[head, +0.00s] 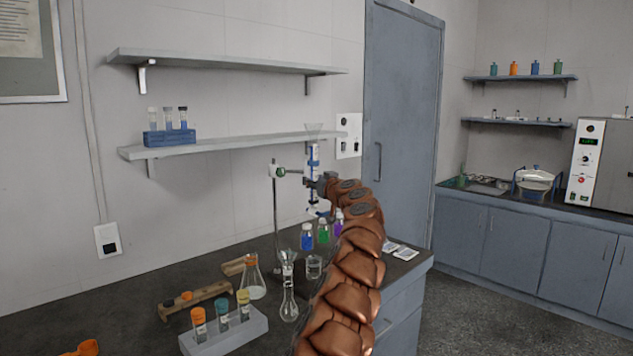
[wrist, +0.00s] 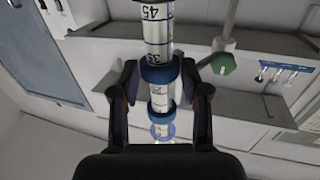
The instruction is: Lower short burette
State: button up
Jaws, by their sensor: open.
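The short burette (head: 313,155) stands upright beside a metal stand (head: 276,210), with a funnel shape at its top. A clamp with a green knob (head: 279,171) reaches from the stand toward it. My gripper (head: 318,187) is at the burette's side, partly hidden by my brown arm. In the wrist view the burette (wrist: 157,30) shows graduation marks and blue rings, and it passes between the two open fingers of my gripper (wrist: 160,92). Gaps show between fingers and burette. The green clamp knob (wrist: 223,63) is close by on the right there.
Below are a flask with a funnel (head: 288,300), an Erlenmeyer flask (head: 254,280), a small beaker (head: 314,267), coloured bottles (head: 323,231) and a white tube rack (head: 225,335). A wall shelf (head: 215,145) is close behind the burette. The counter's right end holds white packets (head: 403,251).

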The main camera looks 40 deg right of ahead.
jog(key=shift+r+b, duration=0.1)
jog(key=shift+b, duration=0.3)
dwell(0.4)
jog(key=shift+c, duration=0.3)
jog(key=shift+s+r, duration=0.1)
jog(key=c, duration=0.7)
jog(key=shift+s, duration=0.1)
